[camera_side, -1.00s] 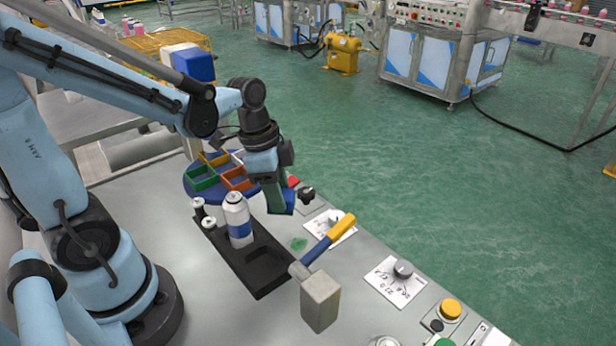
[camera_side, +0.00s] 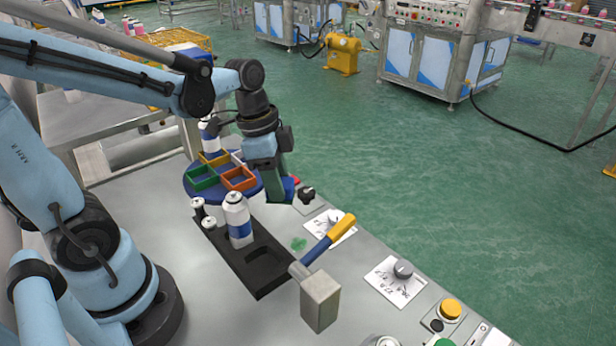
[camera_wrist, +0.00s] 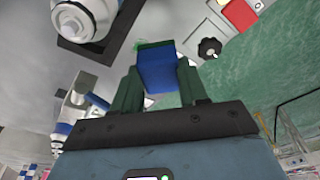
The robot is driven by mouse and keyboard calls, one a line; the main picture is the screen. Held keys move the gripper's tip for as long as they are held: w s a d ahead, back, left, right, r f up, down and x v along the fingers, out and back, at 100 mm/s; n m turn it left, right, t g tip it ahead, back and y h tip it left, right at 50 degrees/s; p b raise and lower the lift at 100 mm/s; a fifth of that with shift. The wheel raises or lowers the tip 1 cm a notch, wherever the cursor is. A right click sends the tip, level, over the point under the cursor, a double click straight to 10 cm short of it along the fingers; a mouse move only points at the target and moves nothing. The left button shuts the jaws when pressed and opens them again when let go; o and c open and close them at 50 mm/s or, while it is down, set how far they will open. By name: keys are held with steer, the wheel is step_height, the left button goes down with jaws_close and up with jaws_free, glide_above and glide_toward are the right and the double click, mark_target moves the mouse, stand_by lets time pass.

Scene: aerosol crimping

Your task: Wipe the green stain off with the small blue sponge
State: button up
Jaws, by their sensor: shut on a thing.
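My gripper (camera_side: 284,188) is shut on the small blue sponge (camera_side: 290,190), beside the blue round tray. In the wrist view the sponge (camera_wrist: 158,72) sits between the two green fingers of the gripper (camera_wrist: 160,85). The green stain (camera_side: 299,244) is a small patch on the grey table, between the black holder and the lever, nearer the camera than the sponge. In the wrist view a bit of green (camera_wrist: 150,44) shows past the sponge's far edge, mostly hidden by it. The gap between sponge and table cannot be told.
A black holder (camera_side: 262,285) carries a white-and-blue can (camera_side: 238,220) and small pieces, left of the stain. A lever with a yellow-and-blue handle (camera_side: 330,238) on a grey block (camera_side: 320,302) stands right of it. A black knob (camera_side: 306,195) is close to the sponge. A divided tray (camera_side: 200,198) lies behind.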

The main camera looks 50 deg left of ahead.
steer(key=shift+d, duration=0.1)
steer(key=d+f, duration=0.1)
steer(key=d, duration=0.7)
steer(key=shift+f, duration=2.95)
steer(key=shift+f, duration=0.65)
steer(key=shift+a, duration=1.65)
steer(key=shift+a+f, duration=0.15)
steer(key=shift+a, duration=0.55)
steer(key=shift+a+f, duration=0.1)
steer(key=shift+a, duration=0.6)
